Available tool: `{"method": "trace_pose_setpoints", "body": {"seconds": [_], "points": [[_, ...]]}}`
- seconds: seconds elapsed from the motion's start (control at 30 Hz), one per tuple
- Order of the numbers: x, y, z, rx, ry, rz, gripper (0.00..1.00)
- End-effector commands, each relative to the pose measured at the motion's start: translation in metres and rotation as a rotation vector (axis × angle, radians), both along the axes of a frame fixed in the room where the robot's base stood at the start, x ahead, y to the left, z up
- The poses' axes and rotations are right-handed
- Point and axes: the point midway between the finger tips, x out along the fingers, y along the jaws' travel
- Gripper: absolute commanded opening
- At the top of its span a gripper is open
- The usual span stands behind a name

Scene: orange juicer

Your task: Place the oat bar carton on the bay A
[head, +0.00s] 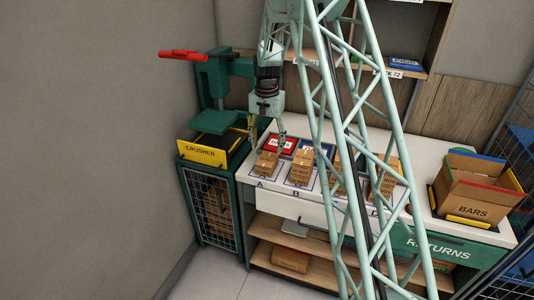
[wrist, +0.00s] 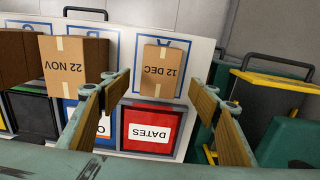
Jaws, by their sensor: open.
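Bay A (head: 257,178) is an outlined spot at the left end of the white counter. A brown carton (head: 267,164) stands on it, marked 12 DEC in the wrist view (wrist: 160,70).
Brown cartons stand on bay B (head: 301,170) and the bays to its right. An open BARS box (head: 470,190) stands at the counter's right. The green crusher (head: 215,125), with a yellow-fronted tray (head: 202,154), is close on the left. A shelf (head: 400,65) is behind.

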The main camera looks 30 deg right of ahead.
Motion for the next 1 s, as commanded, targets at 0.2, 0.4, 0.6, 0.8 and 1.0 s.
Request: {"method": "trace_pose_setpoints", "body": {"seconds": [0.2,0.4,0.6,0.8,1.0], "points": [[0.001,0.000,0.026,-0.001,-0.002,0.000,0.56],[0.000,0.000,0.037,0.000,0.000,0.000,0.56],[0.000,0.000,0.039,0.000,0.000,0.000,0.56],[0.000,0.000,0.039,0.000,0.000,0.000,0.56],[0.000,0.000,0.039,0.000,0.000,0.000,0.56]]}}
